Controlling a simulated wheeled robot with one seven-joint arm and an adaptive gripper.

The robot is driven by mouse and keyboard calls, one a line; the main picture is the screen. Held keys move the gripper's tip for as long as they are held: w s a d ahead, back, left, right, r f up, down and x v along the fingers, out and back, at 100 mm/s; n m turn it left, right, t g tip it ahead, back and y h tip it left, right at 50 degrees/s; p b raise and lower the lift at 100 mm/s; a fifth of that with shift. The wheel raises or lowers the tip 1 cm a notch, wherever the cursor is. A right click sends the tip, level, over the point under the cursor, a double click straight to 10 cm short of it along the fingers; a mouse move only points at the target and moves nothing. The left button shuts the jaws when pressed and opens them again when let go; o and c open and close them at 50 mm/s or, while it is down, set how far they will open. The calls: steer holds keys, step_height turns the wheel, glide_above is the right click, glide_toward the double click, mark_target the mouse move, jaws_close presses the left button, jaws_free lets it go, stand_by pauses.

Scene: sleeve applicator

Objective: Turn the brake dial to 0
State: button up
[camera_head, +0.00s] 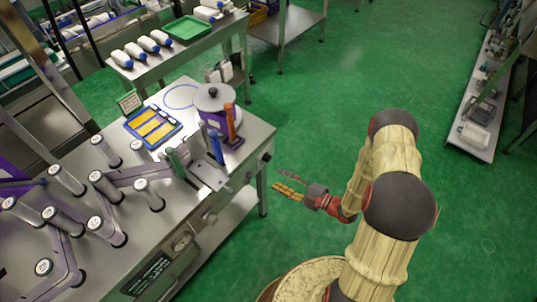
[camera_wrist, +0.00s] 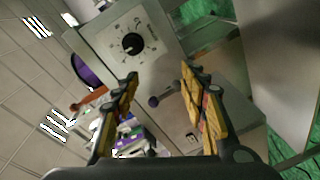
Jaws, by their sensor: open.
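A black round dial (camera_wrist: 132,43) sits on a light grey panel with small marks around it, in the upper part of the wrist view. The marks are too small to read, and I cannot tell which one its pointer faces. In the head view, a small dark knob (camera_head: 266,157) at the bench's right end appears to be this dial, seen nearly edge-on. My gripper (camera_head: 280,181) is open and empty, just off that end of the bench. In the wrist view my gripper (camera_wrist: 160,75) has its yellow-padded fingers spread, with the dial beyond them and apart from them.
A dark ball-ended knob (camera_wrist: 154,101) sticks out near the fingers. The steel bench (camera_head: 215,220) carries a purple reel unit (camera_head: 226,130), a blue tray (camera_head: 153,127) and several posts. Green floor (camera_head: 320,110) is clear to the bench's right.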

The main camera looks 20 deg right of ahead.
mark_target(269, 160)
steer(key=shift+w+a+r+m+t+h+b, duration=0.15)
steer(key=shift+w+a+r+m+t+b, duration=0.2)
steer(key=shift+w+m, duration=0.9)
steer(key=shift+w+a+r+m+t+h+b, duration=0.25)
steer(key=shift+w+m+b, duration=0.4)
steer(key=shift+w, duration=1.05)
steer(key=shift+w+a+r+m+t+h+b, duration=0.1)
steer(key=shift+w+a+r+m+t+b, duration=0.25)
steer(key=shift+w+m, duration=0.95)
steer(key=shift+w+r, duration=0.1)
steer(key=shift+w, duration=0.1)
steer(key=shift+c, duration=0.4)
jaws_close()
